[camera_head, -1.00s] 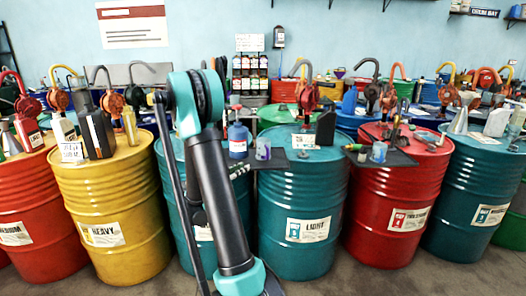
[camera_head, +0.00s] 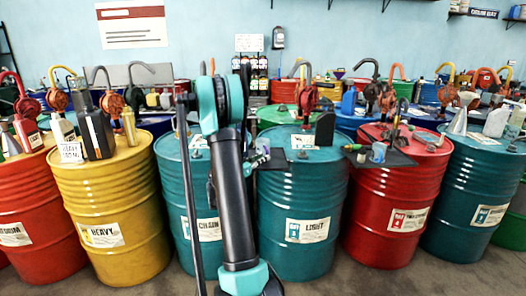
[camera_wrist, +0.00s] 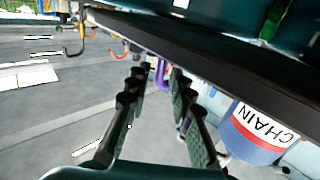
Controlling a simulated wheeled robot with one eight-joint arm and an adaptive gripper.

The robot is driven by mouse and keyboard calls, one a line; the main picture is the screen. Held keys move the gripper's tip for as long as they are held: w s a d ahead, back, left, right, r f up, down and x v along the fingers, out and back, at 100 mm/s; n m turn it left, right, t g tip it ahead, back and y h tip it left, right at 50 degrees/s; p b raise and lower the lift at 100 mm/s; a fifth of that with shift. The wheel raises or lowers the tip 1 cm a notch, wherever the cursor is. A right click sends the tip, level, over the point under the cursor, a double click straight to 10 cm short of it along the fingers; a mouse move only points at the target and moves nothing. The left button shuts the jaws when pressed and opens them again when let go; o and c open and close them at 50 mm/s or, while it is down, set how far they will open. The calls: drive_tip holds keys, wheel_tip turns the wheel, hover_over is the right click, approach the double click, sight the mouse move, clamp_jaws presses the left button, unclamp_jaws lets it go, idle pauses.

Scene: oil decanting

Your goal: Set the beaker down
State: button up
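My gripper (camera_wrist: 158,80) shows in the wrist view with its two dark, green-padded fingers apart. I see no beaker between them. In the head view my gripper is mostly hidden behind my arm, with dark and green parts (camera_head: 253,160) at the left edge of the teal LIGHT drum (camera_head: 300,200). A small bluish piece (camera_head: 262,145) shows beside these parts; I cannot tell whether it is the beaker. A small beaker-like cup (camera_head: 378,152) stands on the red drum. A blue container marked CHAIN (camera_wrist: 255,130) is right of the fingers in the wrist view, beside a dark slab edge (camera_wrist: 215,65).
A yellow HEAVY drum (camera_head: 105,200) with bottles stands left of my arm. A red drum (camera_head: 400,190) with a dark tray stands to the right. Pumps with curved spouts rise from the drums. Grey floor (camera_wrist: 45,110) shows left of the fingers in the wrist view.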

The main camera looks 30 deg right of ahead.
sight(264, 151)
drive_tip(key=x, duration=0.4)
drive_tip(key=shift+w+d+r, duration=0.1)
drive_tip(key=shift+d, duration=0.1)
drive_tip(key=shift+c, duration=0.5)
clamp_jaws()
